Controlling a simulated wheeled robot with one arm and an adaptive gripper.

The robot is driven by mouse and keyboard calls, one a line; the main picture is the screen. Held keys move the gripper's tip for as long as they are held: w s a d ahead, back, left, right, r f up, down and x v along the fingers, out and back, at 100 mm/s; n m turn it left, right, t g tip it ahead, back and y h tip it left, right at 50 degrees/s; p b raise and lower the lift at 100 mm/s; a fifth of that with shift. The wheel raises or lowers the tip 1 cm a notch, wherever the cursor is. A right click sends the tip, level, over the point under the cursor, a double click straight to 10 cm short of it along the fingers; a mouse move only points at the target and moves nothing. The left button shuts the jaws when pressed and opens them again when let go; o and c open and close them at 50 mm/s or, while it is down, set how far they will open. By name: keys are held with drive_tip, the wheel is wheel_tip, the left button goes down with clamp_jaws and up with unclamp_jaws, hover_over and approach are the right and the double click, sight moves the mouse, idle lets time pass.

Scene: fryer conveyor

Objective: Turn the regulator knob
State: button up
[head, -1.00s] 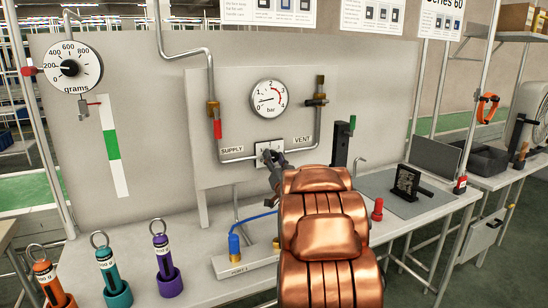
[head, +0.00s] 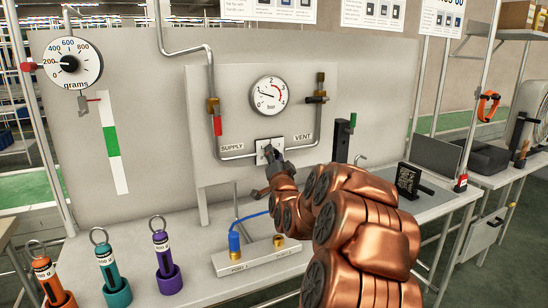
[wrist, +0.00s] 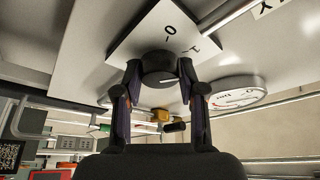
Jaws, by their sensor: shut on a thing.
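My gripper (wrist: 160,75) is shut on the knob, one finger on each side. In the head view my gripper (head: 272,155) reaches the plate from below right and hides the knob. The round pressure gauge (head: 269,96) sits above the plate, its needle pointing left and slightly up.
SUPPLY piping with a red valve handle (head: 217,125) is left of the plate; VENT piping (head: 319,98) is right. Below are a port block (head: 255,262) and blue hose (head: 256,215). Purple, teal and orange weights stand at the lower left.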

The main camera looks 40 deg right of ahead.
drive_tip(key=o, duration=1.1)
drive_tip(key=shift+o, duration=0.2)
drive_tip(key=shift+s, duration=0.1)
drive_tip(key=v, duration=0.7)
drive_tip(key=shift+a, duration=0.15)
